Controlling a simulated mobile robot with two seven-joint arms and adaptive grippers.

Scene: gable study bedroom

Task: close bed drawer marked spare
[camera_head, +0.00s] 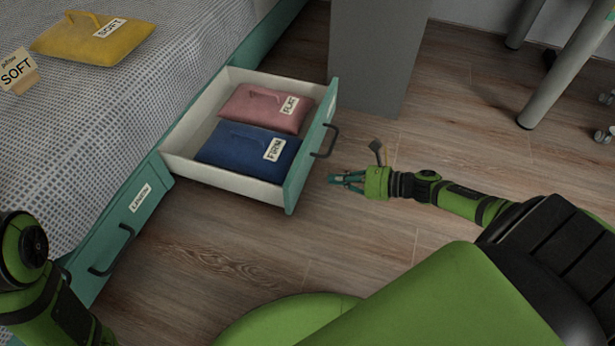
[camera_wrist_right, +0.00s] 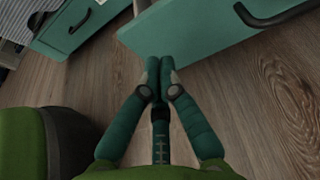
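A bed drawer (camera_head: 176,160) is pulled open, with a teal front (camera_head: 298,180) and a dark bar handle (camera_head: 326,141). No label shows on its front from here. A pink pillow marked FLAT (camera_head: 258,106) and a blue pillow marked FIRM (camera_head: 236,150) lie inside. My right gripper (camera_head: 342,180) is low over the floor, just outside the drawer front and apart from its handle. The right wrist view shows its fingertips (camera_wrist_right: 159,62) together and empty, near the drawer front (camera_wrist_right: 190,35); the handle (camera_wrist_right: 278,14) is at top right. My left gripper is out of view.
A shut teal drawer (camera_head: 122,228) with a hard-to-read label is beside the open one. The bed (camera_head: 120,110) carries a yellow pillow (camera_head: 95,38) and a SOFT sign (camera_head: 18,72). A grey panel (camera_head: 375,60) stands behind the open drawer.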

